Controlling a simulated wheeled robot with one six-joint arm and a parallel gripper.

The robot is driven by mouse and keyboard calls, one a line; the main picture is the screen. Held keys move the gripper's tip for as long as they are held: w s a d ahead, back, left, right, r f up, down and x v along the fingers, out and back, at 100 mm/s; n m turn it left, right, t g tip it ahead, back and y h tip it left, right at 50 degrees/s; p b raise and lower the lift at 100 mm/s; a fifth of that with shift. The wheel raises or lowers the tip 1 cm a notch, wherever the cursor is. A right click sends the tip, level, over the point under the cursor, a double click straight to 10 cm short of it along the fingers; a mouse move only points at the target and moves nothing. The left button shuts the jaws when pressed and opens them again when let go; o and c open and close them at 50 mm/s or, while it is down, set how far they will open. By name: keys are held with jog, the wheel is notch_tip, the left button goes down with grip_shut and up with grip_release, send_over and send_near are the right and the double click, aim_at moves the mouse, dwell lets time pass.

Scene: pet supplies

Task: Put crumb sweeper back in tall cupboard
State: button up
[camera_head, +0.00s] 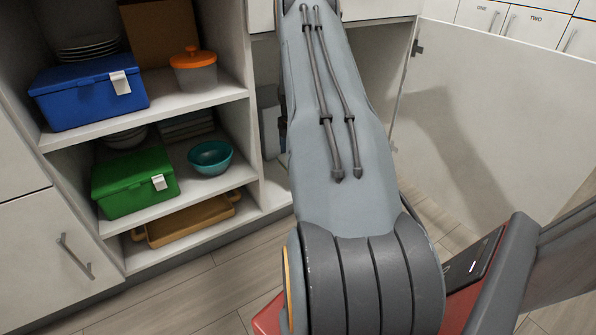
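My gripper is not in view; my own arm rises through the middle of the picture and its far end is hidden behind the arm itself. I see no crumb sweeper. A white cupboard with an open interior (378,75) stands behind my arm, and its white door (490,120) is swung wide open to the right. Much of that interior is covered by my arm. I cannot tell whether this is the tall cupboard.
Open shelves at the left hold a blue box (90,92), an orange-lidded tub (195,75), a green box (135,185), a teal bowl (210,158) and a tan tray (188,220). A closed cabinet front (45,255) is at lower left. Wooden floor (195,292) is clear before the shelves.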

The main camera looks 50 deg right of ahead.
notch_tip(320, 180, down, 8)
jog(key=b, duration=0.3)
jog(key=shift+a+f+b, duration=0.1)
jog(key=shift+f+b, duration=0.05)
jog(key=shift+b, duration=0.25)
jog(key=o, duration=0.6)
jog(key=shift+f, duration=0.1)
jog(key=shift+o, duration=0.6)
